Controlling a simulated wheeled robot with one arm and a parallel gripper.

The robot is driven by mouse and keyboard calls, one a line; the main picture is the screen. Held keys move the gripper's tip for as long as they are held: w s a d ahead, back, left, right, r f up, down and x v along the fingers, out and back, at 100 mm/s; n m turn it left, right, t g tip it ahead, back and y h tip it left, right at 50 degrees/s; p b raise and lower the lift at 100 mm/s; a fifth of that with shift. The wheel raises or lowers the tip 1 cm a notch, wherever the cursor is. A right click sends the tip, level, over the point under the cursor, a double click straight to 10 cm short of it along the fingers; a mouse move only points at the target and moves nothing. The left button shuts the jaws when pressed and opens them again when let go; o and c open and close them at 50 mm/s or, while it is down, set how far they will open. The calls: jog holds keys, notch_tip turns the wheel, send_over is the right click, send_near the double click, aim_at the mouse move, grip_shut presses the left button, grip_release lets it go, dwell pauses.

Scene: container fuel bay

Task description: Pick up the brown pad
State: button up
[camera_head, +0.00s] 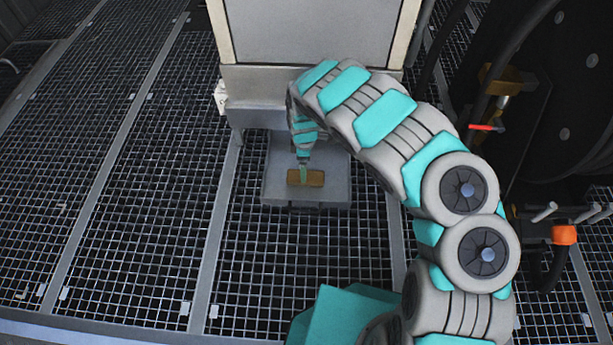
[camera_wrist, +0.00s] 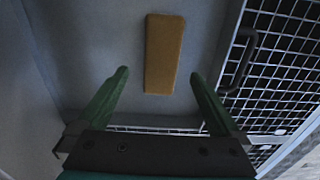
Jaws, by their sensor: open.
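The brown pad (camera_head: 316,178) is a small flat rectangular block. It lies on a grey tray (camera_head: 279,188) at the foot of the grey cabinet. In the wrist view the pad (camera_wrist: 163,54) lies lengthwise up the picture on the tray's grey surface (camera_wrist: 100,35). My gripper (camera_wrist: 158,78) has two green fingers spread apart, with the pad showing between and beyond their tips. Nothing is held. In the head view my gripper (camera_head: 304,180) comes down over the left part of the pad. I cannot tell whether it touches the pad.
The grey cabinet (camera_head: 312,30) stands behind the tray. A dark handle (camera_wrist: 240,58) shows right of the pad in the wrist view. Open metal grating (camera_head: 120,180) covers the floor. A large dark reel (camera_head: 565,100) and an orange fitting (camera_head: 564,235) are at the right.

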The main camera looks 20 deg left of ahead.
aim_at(315, 178)
jog(key=f+b, duration=0.1)
jog(key=f, duration=0.5)
jog(key=shift+s+d+f+b, duration=0.1)
jog(key=shift+d+f+b, duration=0.1)
jog(key=shift+b, duration=0.15)
jog(key=c, duration=1.4)
